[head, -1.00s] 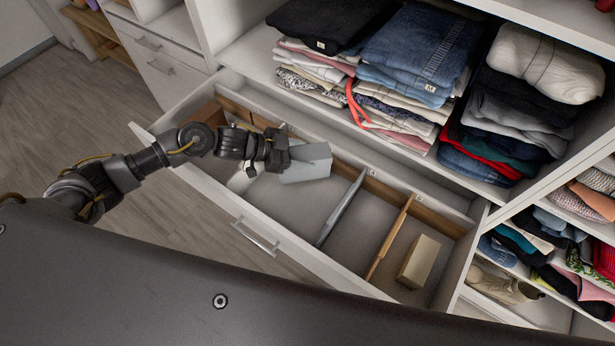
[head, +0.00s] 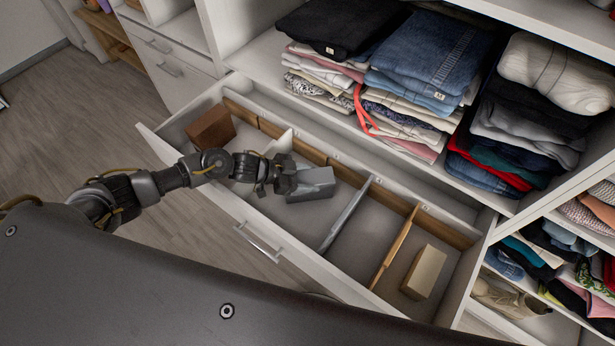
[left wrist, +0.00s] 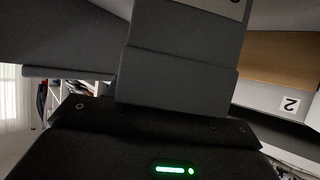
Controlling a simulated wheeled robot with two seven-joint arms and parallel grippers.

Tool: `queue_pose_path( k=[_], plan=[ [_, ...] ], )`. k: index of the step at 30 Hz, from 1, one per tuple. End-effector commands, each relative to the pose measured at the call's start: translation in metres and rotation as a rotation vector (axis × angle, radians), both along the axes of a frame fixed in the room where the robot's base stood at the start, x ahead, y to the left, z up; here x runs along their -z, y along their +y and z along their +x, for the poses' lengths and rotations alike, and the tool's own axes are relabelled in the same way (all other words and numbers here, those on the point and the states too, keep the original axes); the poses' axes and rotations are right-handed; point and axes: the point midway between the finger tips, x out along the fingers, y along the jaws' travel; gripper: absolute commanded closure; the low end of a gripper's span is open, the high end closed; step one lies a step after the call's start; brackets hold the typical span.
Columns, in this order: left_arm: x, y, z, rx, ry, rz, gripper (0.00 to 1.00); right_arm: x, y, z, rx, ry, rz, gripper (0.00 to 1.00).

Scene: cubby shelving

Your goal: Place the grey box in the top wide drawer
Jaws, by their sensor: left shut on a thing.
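The grey box (head: 314,184) is in the head view, inside the outline of the open wide drawer (head: 300,262), between a white divider and a grey divider. My left gripper (head: 288,182) is shut on the left end of the box. I cannot tell whether the underside of the box touches the drawer floor. In the left wrist view a grey block (left wrist: 180,75), which seems to be the box, fills the middle. My right gripper is not in view.
A brown box (head: 211,128) stands in the drawer's left compartment and a tan box (head: 424,272) in the right one. The compartment between the grey divider (head: 345,213) and wooden divider (head: 394,246) is empty. Folded clothes (head: 415,60) fill the shelf above.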

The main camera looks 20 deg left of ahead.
Motion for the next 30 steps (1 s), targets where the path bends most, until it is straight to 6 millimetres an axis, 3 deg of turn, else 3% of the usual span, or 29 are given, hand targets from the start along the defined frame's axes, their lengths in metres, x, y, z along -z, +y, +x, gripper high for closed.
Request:
queue_pose_path(
  k=[5, 6, 10, 20, 30],
  plan=[
    [0.003, 0.0, 0.0, 0.0, -0.001, -0.002, 0.76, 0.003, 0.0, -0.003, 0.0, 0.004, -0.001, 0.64],
    [0.003, 0.0, 0.0, 0.0, 0.0, 0.0, 0.42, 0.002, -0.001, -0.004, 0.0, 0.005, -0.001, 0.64],
    [0.002, 0.0, 0.0, 0.0, 0.0, 0.0, 0.26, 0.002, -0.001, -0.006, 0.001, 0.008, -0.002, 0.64],
    [-0.003, 0.0, 0.0, 0.0, -0.001, 0.001, 0.26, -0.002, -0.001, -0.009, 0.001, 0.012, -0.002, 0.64],
    [-0.026, 0.043, -0.018, 0.0, -0.001, 0.001, 0.26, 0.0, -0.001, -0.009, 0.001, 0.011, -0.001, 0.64]
  ],
)
